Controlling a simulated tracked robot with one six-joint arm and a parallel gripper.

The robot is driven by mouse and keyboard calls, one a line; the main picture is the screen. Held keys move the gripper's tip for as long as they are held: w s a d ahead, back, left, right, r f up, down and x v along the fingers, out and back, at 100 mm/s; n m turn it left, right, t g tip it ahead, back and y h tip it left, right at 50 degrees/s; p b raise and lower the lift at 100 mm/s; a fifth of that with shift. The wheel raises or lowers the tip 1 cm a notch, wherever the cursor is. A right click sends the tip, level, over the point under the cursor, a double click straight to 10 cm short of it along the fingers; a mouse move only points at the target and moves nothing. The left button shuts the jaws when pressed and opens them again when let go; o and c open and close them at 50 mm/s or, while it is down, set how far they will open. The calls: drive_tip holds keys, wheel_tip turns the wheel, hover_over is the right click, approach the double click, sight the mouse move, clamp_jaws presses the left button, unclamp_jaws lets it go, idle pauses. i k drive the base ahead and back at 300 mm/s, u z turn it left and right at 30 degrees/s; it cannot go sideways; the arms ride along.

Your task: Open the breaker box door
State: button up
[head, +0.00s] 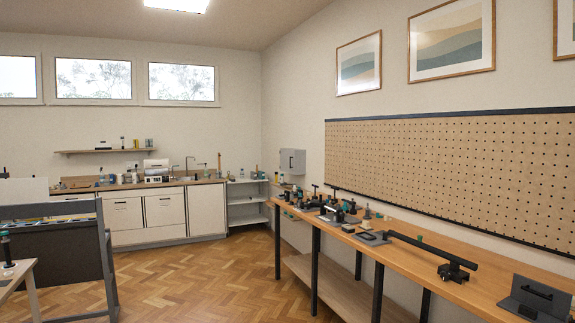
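A small grey box (292,161), which looks like the breaker box, hangs on the right-hand wall near the far corner, above the far end of the workbench. It is far off and small in the head view. Its door looks shut, though the detail is too small to be sure. My gripper does not show in this view.
A long wooden workbench (405,269) with black legs and several tools runs along the right wall below a pegboard (450,170). A grey-framed bench (62,245) stands at left. White cabinets (165,211) line the far wall. The parquet floor (195,280) between is clear.

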sight(286, 156)
drive_tip(key=u, duration=0.35)
drive_tip(key=i, duration=1.9)
drive_tip(key=u, duration=0.45)
drive_tip(key=i, duration=1.4)
drive_tip(key=u, duration=0.2)
drive_tip(key=i, duration=2.15)
drive_tip(key=u, duration=0.05)
